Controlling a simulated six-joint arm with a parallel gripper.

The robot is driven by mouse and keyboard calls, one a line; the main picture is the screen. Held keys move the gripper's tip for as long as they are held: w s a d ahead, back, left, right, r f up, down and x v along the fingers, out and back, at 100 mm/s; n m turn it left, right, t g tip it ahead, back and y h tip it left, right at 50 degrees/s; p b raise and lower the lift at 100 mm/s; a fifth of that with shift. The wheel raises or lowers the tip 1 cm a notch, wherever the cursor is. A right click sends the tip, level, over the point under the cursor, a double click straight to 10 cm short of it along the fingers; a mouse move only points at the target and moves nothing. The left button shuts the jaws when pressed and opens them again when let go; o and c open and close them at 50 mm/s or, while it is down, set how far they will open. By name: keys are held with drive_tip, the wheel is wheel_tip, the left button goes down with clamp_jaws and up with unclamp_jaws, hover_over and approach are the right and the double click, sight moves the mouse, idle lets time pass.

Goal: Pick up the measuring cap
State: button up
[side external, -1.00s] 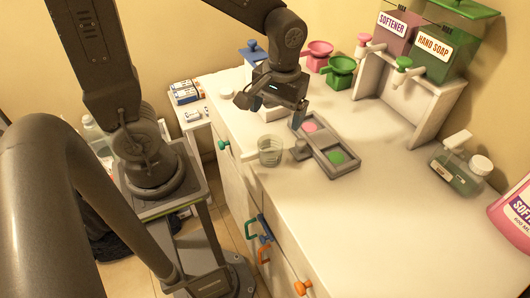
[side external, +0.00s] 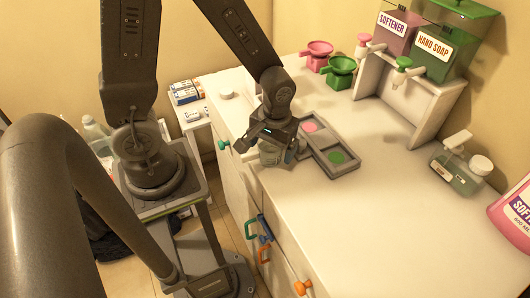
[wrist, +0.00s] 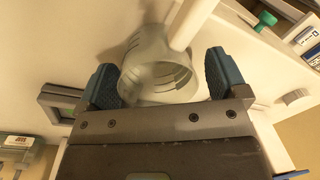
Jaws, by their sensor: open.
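The measuring cap (wrist: 158,72) is a translucent grey-green cup with graduation marks and a pale handle (wrist: 192,20). In the wrist view it lies between the two blue fingertips of my gripper (wrist: 162,80), with a gap on the left and a small gap on the right. In the side view the cap (side external: 271,155) stands on the white counter near its front edge, partly hidden by my gripper (side external: 279,150), which is right over it. My gripper is open and holds nothing.
A grey tray (side external: 346,171) with a pink and a green compartment lies just right of the cap. A dispenser stand (side external: 432,98), pink and green funnels (side external: 341,66) and a bottle (side external: 455,177) stand farther off. The counter's front right is clear.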

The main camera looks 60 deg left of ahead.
drive_tip(key=shift+c, duration=0.4)
drive_tip(key=c, duration=0.9)
drive_tip(key=shift+r, duration=0.1)
